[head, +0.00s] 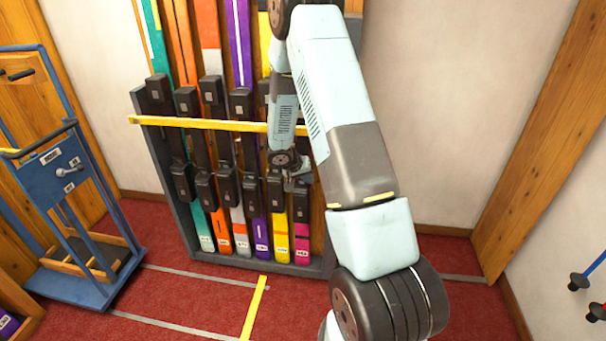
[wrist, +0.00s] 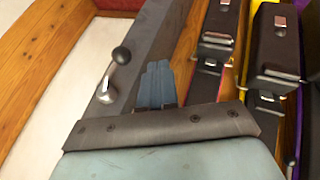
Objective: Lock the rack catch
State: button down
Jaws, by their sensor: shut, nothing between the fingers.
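The rack catch (wrist: 107,92) shows in the wrist view as a small silver lever with a round black knob, mounted on the rack's grey side post. The knob sits above and slightly right of the silver pivot. My gripper (wrist: 158,66) is shut and empty, just right of the lever in that view, with a small gap in the picture; I cannot tell the gap in depth. In the head view my gripper (head: 298,184) is at the rack's right side, in front of the lower bindings. The catch cannot be made out there, behind my arm. The rack (head: 180,215) holds several coloured skis.
A yellow bar (head: 200,124) crosses the rack and passes behind my arm. A blue wheeled stand (head: 60,170) with a lever is at the left. Black bindings (wrist: 275,45) are close to my gripper's right in the wrist view. The red floor right of the rack is clear.

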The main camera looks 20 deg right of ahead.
jog(key=s+d+f, duration=0.1)
jog(key=d+f, duration=0.1)
jog(key=d, duration=0.3)
jog(key=shift+d+f, duration=0.2)
jog(key=shift+f, duration=0.1)
